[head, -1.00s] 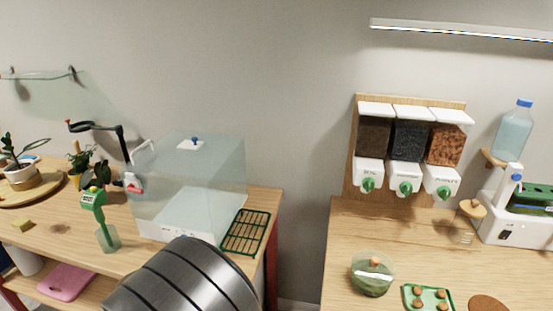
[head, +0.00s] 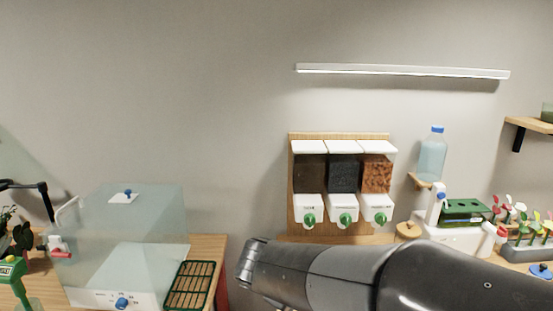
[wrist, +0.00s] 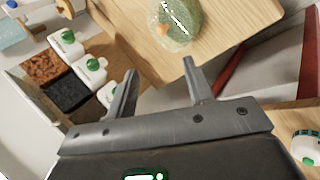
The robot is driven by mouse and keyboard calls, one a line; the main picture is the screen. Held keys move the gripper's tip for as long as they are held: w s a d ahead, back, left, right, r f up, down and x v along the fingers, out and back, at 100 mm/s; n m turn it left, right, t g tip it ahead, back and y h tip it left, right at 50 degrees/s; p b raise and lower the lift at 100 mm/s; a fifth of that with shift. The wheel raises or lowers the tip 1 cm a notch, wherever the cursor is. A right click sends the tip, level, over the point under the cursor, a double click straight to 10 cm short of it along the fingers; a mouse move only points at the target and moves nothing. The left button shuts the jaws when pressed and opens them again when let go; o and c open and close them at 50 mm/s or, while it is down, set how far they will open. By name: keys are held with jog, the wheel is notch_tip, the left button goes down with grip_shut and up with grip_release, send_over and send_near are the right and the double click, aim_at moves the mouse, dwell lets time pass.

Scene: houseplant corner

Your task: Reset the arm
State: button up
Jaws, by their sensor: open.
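My gripper (wrist: 160,88) shows in the wrist view with its two fingers spread apart and nothing between them. Beyond the fingertips lie a wooden tabletop edge and a round glass jar (wrist: 175,22) with green contents and an orange knob. In the head view my dark arm reaches across the lower right, in front of the right table. The gripper's fingers cannot be made out in the head view.
A wall dispenser (head: 342,185) with three bins hangs behind my arm. A clear box (head: 125,235) and a green rack (head: 188,285) stand on the left table. A water bottle (head: 432,157) and a planter (head: 530,240) are at right. A gap separates the tables.

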jog(key=s+d+r+m+y, duration=0.1)
jog(key=s+d+m, duration=0.3)
jog(key=s, duration=0.4)
jog(key=s+d+r+m+g+y, duration=0.1)
jog(key=s+d+m+y, duration=0.3)
jog(key=s, duration=0.4)
jog(key=shift+d+r+m, duration=0.55)
jog(key=shift+r+m, duration=0.05)
jog(key=shift+m, duration=0.5)
jog(key=shift+s, duration=0.1)
dwell(0.5)
